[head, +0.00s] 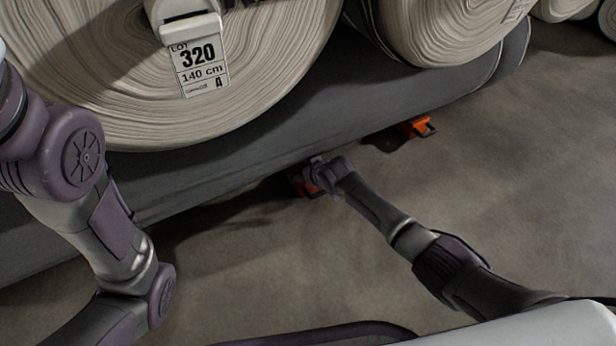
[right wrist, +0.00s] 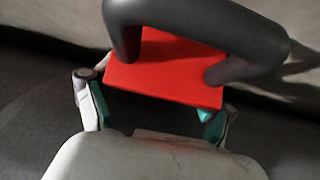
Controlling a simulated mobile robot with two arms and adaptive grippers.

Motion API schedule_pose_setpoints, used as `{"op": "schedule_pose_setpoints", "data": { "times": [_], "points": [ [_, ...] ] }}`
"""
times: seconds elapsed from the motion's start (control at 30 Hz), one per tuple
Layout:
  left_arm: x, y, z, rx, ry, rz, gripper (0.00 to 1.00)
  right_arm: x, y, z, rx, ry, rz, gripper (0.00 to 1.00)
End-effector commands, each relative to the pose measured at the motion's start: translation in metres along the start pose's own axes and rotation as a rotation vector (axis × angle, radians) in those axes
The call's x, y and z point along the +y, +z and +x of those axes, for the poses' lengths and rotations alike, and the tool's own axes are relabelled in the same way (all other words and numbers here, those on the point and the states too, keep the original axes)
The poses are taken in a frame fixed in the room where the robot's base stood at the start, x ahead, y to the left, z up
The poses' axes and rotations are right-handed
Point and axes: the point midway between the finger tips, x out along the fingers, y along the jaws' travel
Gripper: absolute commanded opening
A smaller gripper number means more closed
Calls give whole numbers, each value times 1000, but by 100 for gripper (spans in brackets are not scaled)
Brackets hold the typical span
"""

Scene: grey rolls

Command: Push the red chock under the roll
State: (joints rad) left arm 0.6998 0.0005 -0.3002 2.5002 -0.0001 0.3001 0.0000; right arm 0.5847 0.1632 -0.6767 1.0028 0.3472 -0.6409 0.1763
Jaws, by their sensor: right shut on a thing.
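The red chock (head: 304,184) is on the floor at the foot of the long dark grey roll (head: 230,160). In the right wrist view the red chock (right wrist: 165,72) shows its flat red face, with a thick dark grey handle arching over it. My right gripper (head: 322,172) is at the chock in the head view and hides part of it. In the right wrist view its teal-padded fingers (right wrist: 155,108) stand on either side of the chock's near edge, shut on it. I cannot tell whether the chock touches the roll. My left gripper is out of view.
An orange chock (head: 415,128) sits farther right along the same roll. Big cream rolls (head: 130,80) lie on top, one with a tag reading 320 (head: 200,68). The concrete floor (head: 500,190) is clear to the right.

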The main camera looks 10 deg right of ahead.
Motion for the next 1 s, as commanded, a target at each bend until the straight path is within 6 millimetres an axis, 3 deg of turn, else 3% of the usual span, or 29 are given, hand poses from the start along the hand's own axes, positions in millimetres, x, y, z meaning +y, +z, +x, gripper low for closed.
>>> {"op": "schedule_pose_setpoints", "data": {
  "times": [0.07, 0.1, 0.17, 0.67, 1.0],
  "points": [
    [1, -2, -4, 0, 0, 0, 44, 0, -3, 3, 3, 0, 0, 26],
    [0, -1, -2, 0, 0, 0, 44, 0, -3, 2, 2, 0, 0, 89],
    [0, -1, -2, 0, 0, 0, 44, 0, -3, 2, 2, 0, 0, 99],
    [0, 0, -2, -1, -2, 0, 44, 0, -1, -5, -1, -1, 0, 100],
    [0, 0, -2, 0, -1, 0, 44, 0, -1, -61, 2, 0, -1, 100]
  ]
}}
